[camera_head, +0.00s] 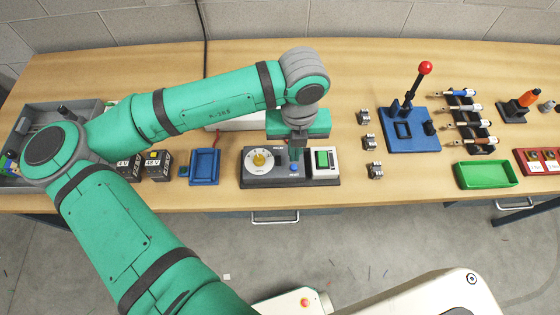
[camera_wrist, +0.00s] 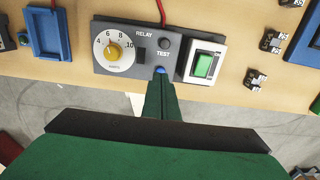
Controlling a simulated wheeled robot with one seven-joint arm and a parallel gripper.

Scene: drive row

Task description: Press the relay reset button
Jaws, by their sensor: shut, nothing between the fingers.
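The relay panel (camera_head: 250,182) is a dark box near the table's front edge, with a white dial (camera_wrist: 114,48) on its left and a green rocker (camera_wrist: 204,65) on its right. A blue button (camera_wrist: 160,70) sits between them; its label is too small to read in the head view and hidden in the wrist view. A dark round button (camera_wrist: 165,43) with TEST beneath it lies behind. My gripper (camera_head: 295,153) is shut and empty, pointing down over the panel. In the wrist view its fingertips (camera_wrist: 161,79) partly cover the blue button. I cannot tell whether they touch it.
A blue tray (camera_head: 205,167) and battery-like blocks (camera_head: 158,164) stand left of the panel. Several metal clips (camera_head: 369,143) lie to its right, then a blue lever stand (camera_head: 411,131) with a red ball and a green tray (camera_head: 487,175). A red cable rises behind the panel.

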